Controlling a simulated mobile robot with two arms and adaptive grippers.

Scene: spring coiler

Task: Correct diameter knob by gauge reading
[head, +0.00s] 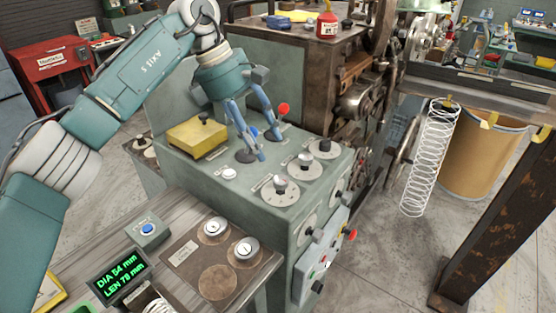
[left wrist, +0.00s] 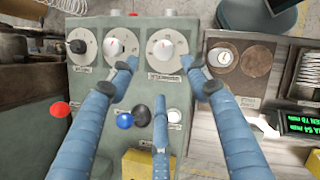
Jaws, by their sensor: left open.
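The panel of the green machine carries three dial knobs in a row: a near one (head: 280,184), a middle one (head: 304,160) and a far black one (head: 325,146). I cannot read surely which label says diameter. My left gripper (head: 251,157) is open above the panel, left of the near knob. In the left wrist view the fingers of the gripper (left wrist: 160,75) spread just below the near knob (left wrist: 164,47), apart from it as far as I can tell. The gauge display (head: 118,277) reads DIA 54 mm, LEN 76 mm.
A red-topped lever (head: 283,109), a yellow block (head: 197,138) and a white button (head: 229,174) are near the gripper. A blue button box (head: 148,230) and a brown plate with round discs (head: 183,251) lie on the bench. A coil spring (head: 430,165) hangs at right.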

